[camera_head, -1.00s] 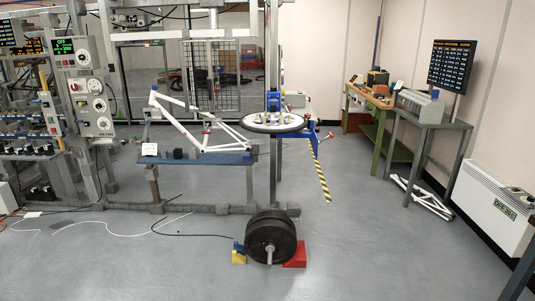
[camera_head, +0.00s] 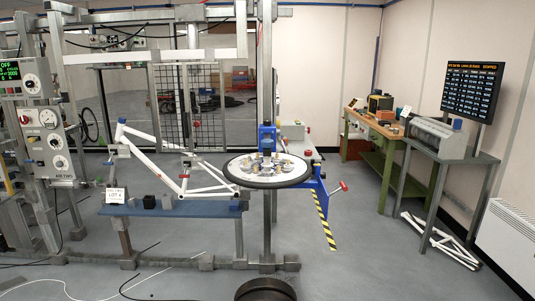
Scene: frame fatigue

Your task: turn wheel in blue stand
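A wheel with a black tyre (camera_head: 266,183) lies flat on the blue stand (camera_head: 314,183), which is fixed to a grey upright post. Several small metal parts sit on top of the wheel. A handle with a red end (camera_head: 343,186) sticks out at the right of the stand. Neither of my grippers is in view.
A white bicycle frame (camera_head: 160,157) stands on a blue bench (camera_head: 180,209) left of the wheel. Dark round weights (camera_head: 266,289) lie on the floor in front. A green bench (camera_head: 392,168) and grey table (camera_head: 458,157) stand at right. Floor between is clear.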

